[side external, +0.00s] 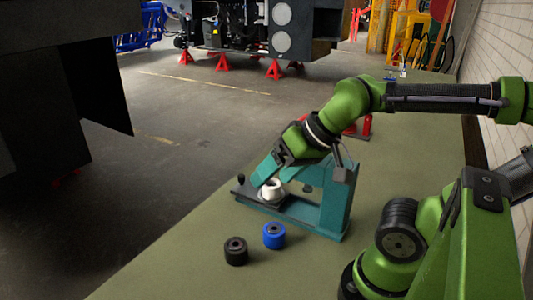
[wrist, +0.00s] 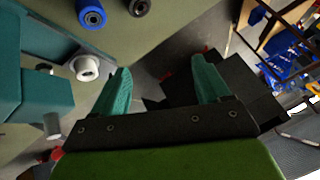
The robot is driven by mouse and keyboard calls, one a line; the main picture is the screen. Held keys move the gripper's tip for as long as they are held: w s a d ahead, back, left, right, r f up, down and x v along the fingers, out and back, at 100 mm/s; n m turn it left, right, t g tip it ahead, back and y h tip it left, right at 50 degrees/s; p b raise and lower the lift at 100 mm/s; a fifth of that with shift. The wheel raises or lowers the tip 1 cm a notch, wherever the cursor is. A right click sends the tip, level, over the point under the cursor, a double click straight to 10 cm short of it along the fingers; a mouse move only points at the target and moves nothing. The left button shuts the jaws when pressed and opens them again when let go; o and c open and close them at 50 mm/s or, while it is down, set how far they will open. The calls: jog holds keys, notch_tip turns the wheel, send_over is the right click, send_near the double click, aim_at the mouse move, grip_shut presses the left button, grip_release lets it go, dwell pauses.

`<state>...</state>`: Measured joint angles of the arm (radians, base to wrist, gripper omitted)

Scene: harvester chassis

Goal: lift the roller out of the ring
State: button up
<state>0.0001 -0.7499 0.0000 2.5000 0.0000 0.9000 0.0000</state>
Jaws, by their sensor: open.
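In the wrist view the white roller (wrist: 86,67) lies to the left of the left finger, outside the jaws. My gripper (side external: 263,175) is tilted, close to the roller in the side view. Its teal fingers are apart with nothing between them in the wrist view (wrist: 160,70). The side view does not show clearly whether a finger touches the roller.
A blue roller (side external: 274,235) and a black roller (side external: 236,250) stand on the green bench (side external: 180,245) in front of the stand. The teal upright rises close beside my wrist. The bench's left part is clear.

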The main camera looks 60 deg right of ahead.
jog(key=n+g+h, duration=0.2)
jog(key=n+g, duration=0.2)
jog(key=g, duration=0.3)
send_over(272, 189)
jog(key=w+d, duration=0.2)
jog(key=d, duration=0.1)
jog(key=shift+s+a+f, duration=0.15)
jog(key=shift+f, duration=3.6)
jog(key=shift+s+a+f, duration=0.1)
jog(key=shift+f, duration=3.65)
jog(key=shift+f, duration=0.8)
jog(key=shift+r, duration=0.1)
jog(key=shift+c, duration=0.2)
grip_shut()
